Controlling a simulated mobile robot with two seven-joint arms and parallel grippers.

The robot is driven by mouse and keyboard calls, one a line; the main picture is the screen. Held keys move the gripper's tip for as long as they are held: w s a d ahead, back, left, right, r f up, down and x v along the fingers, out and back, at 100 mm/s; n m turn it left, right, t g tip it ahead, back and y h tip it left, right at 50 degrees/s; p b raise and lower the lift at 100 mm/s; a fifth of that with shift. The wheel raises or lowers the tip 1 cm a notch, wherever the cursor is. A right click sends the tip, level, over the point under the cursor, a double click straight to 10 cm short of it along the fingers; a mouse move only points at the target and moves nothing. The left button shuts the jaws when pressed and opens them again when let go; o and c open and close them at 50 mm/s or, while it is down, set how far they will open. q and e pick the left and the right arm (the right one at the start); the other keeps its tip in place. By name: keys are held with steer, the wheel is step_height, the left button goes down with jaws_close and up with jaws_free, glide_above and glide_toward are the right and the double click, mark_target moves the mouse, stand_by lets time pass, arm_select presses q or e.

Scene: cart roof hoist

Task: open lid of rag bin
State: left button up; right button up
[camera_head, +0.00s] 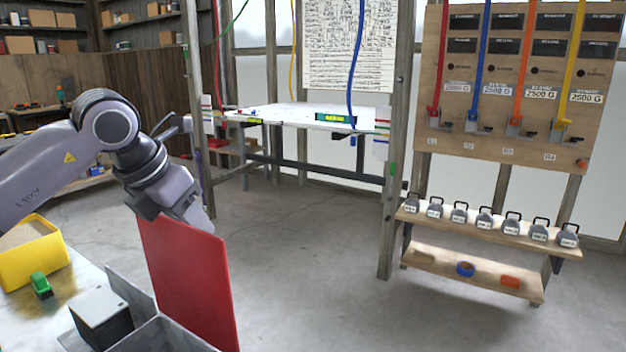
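The rag bin appears to be the grey open-topped box (165,334) at the bottom left, cut off by the picture's lower edge. A red panel (188,285), apparently its lid, stands nearly upright along the bin's right side. My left gripper (185,212) is at the top edge of the red panel, close to or touching it. Its fingertips are partly hidden by the panel, so I cannot tell whether they are open or shut. The inside of the bin is mostly out of view. My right gripper is not in view.
A light worktop (45,310) holds a yellow bin (33,252) and a green object (41,286). A dark box with a grey top (101,312) is beside or within the grey box. A bench with weights (485,222) stands right; the middle floor is clear.

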arm_select(q)
steer(key=shift+w+d+f, duration=0.1)
steer(key=shift+d+f, duration=0.1)
steer(key=shift+f, duration=0.05)
steer(key=shift+w, duration=0.1)
steer(key=shift+w+d+f+p, duration=0.15)
steer(key=shift+w+d+p, duration=0.3)
steer(key=shift+w, duration=0.25)
steer(key=shift+w+d+f, duration=0.35)
steer(key=shift+w+d, duration=0.05)
steer(key=shift+w, duration=0.3)
steer(key=o, duration=0.6)
steer(key=shift+o, duration=0.2)
steer(key=shift+r, duration=0.1)
steer(key=shift+w+r+p, duration=0.1)
steer(key=shift+r+p, duration=0.05)
steer(key=shift+p, duration=0.15)
